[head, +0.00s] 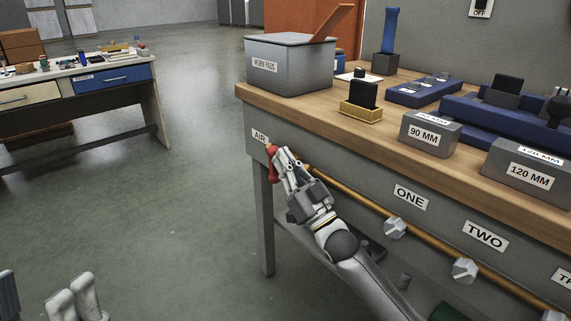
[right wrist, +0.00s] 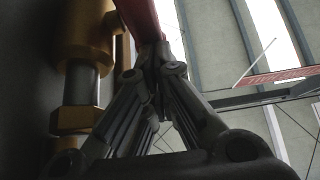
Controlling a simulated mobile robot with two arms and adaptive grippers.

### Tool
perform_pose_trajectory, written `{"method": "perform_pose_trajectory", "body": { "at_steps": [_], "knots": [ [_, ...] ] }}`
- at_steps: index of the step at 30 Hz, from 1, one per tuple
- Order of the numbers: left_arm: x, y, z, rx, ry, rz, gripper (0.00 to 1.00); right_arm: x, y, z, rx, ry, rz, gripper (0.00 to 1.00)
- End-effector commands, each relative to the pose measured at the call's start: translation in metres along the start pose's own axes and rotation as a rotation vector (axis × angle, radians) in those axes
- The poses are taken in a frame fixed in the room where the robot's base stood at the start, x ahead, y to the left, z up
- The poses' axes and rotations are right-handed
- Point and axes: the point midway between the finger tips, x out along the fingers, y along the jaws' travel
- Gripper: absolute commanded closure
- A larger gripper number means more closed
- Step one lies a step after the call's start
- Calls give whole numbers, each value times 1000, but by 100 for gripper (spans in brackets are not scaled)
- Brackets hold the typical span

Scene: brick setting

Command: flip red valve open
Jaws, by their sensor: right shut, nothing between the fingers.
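The red valve handle (head: 272,165) is at the left end of the brass pipe (head: 345,195) on the workbench front, just below the AIR label (head: 259,136). The handle points downward in the head view. My right gripper (head: 280,157) is shut with nothing between its fingers, its tips right beside the handle and partly covering it. In the right wrist view the red handle (right wrist: 140,18) is at the top, just beyond the fingertips, with the brass valve body (right wrist: 85,35) to its left. I cannot tell whether they touch. My left gripper (head: 72,300) shows partly at the bottom left, fingers apart.
Grey knobs (head: 396,227) line the pipe to the right. Another bench (head: 80,75) stands at the left, with clear floor between.

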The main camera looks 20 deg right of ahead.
Motion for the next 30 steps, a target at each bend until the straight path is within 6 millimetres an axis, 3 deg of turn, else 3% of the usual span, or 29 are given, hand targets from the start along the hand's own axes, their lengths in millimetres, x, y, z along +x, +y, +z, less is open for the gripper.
{"method": "perform_pose_trajectory", "body": {
  "at_steps": [11, 21, 30],
  "knots": [
    [-1, -6, 54, 16, -297, -8, 33, 3, 0, -2, -1, -40, 0, 100],
    [-20, -12, 99, 30, -563, -18, 33, 5, 0, -3, -1, -79, 0, 100],
    [-42, -17, 127, 38, -761, -28, 33, 7, 0, -3, 0, -78, 1, 100]
  ]
}}
